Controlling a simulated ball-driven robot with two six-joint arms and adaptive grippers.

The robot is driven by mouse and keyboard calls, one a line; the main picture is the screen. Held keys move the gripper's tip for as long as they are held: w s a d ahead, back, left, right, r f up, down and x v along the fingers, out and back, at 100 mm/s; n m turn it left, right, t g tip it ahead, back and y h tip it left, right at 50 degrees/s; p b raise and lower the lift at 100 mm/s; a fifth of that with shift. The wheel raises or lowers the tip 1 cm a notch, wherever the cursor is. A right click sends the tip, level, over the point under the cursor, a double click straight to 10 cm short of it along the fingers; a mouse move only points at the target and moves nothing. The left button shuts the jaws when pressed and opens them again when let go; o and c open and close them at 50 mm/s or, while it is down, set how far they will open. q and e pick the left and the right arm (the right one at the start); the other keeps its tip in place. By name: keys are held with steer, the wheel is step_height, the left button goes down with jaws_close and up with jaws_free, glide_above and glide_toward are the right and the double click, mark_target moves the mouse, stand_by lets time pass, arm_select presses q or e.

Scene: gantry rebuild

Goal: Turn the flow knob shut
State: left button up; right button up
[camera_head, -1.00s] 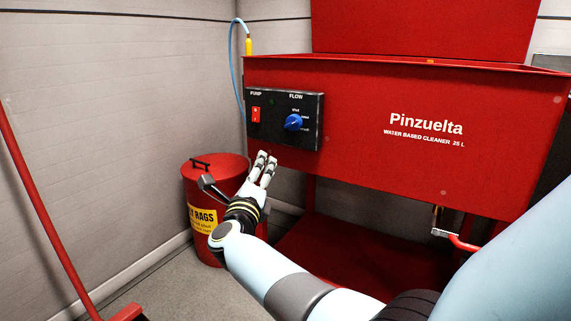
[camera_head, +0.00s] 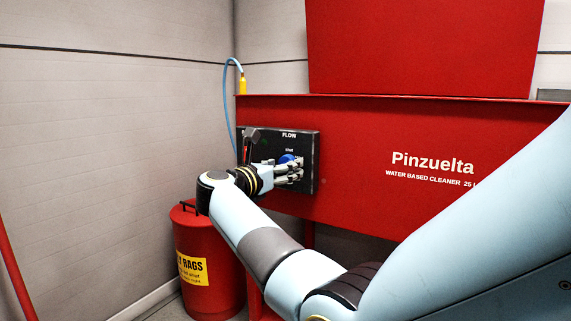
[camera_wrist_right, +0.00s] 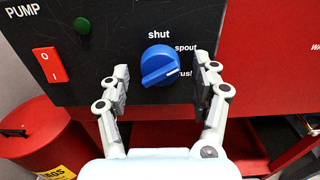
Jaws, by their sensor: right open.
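The blue flow knob (camera_wrist_right: 160,65) is on the black control panel (camera_wrist_right: 118,22), with the labels "shut" above it, "spout" to its upper right and a partly hidden label to its right. The knob's raised grip slants, its right end toward the partly hidden label. In the head view the knob (camera_head: 287,158) is partly covered by my right gripper (camera_head: 293,171). In the wrist view my right gripper (camera_wrist_right: 161,84) is open, one finger on each side of the knob's lower part, with gaps visible. My left gripper is not in view.
A red pump switch (camera_wrist_right: 50,65) and a green button (camera_wrist_right: 82,25) are left of the knob. A red rags bin (camera_head: 207,285) stands below left of the panel, against the wall. The red cleaner tank (camera_head: 350,135) carries the panel.

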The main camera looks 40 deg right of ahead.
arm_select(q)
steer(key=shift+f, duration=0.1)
arm_select(e)
steer(key=shift+d, duration=0.2)
steer(key=shift+c, duration=0.3)
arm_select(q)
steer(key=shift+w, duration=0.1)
arm_select(e)
steer(key=c, duration=1.1)
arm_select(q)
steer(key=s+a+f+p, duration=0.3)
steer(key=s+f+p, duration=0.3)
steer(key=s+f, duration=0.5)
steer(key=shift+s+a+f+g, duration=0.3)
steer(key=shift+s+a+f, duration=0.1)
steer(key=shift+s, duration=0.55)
arm_select(e)
steer(key=shift+n, duration=6.1)
